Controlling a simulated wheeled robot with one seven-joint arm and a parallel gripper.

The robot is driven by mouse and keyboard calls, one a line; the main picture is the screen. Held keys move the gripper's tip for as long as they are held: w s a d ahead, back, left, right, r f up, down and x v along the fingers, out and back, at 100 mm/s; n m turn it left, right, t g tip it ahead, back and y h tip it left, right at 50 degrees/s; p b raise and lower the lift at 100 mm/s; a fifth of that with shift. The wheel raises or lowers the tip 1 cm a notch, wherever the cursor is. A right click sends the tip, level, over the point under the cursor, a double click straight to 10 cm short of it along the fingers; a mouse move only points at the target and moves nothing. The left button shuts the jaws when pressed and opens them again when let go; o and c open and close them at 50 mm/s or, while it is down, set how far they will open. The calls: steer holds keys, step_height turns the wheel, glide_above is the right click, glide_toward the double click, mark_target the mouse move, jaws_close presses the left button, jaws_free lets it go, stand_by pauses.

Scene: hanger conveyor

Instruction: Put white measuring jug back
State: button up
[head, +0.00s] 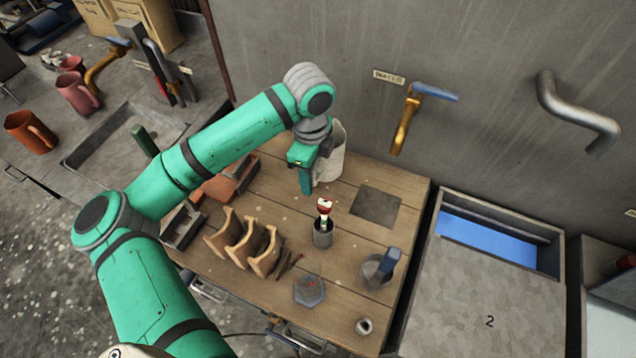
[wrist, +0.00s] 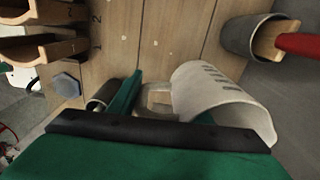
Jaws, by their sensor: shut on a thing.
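The white measuring jug (head: 332,160) is upright at the back of the wooden workbench, near the wall, partly hidden by my gripper (head: 305,178). In the wrist view the jug (wrist: 222,98) shows grey graduation marks, with its handle (wrist: 158,97) toward my fingers. My gripper (wrist: 165,108) is shut on the jug, one green finger left of the handle and the other partly hidden by the jug. Whether the jug's base touches the bench cannot be told. A dark square patch (head: 377,206) lies bare on the bench, right of the jug.
A dark cup with a red-handled tool (head: 323,233), wooden arched rests (head: 243,243), a blue-handled pot (head: 378,268), a hexagonal piece (head: 309,290) and a small cup (head: 364,326) occupy the bench. A brass tap (head: 404,122) juts from the wall.

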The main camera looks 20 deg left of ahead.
steer(key=f, duration=0.2)
steer(key=s+f, duration=0.1)
steer(key=shift+a+f, duration=0.15)
steer(key=shift+a, duration=0.25)
steer(key=f, duration=0.3)
steer(key=shift+w+d, duration=0.15)
steer(key=shift+d, duration=0.05)
steer(key=shift+w, duration=0.1)
steer(key=shift+w+f, duration=0.1)
steer(key=o, duration=1.6)
steer(key=shift+d, duration=0.1)
steer(key=shift+c, duration=0.2)
steer(key=shift+d, duration=0.1)
steer(key=shift+a+r, duration=0.2)
steer(key=shift+a, duration=0.1)
step_height(320, 180, up, 12)
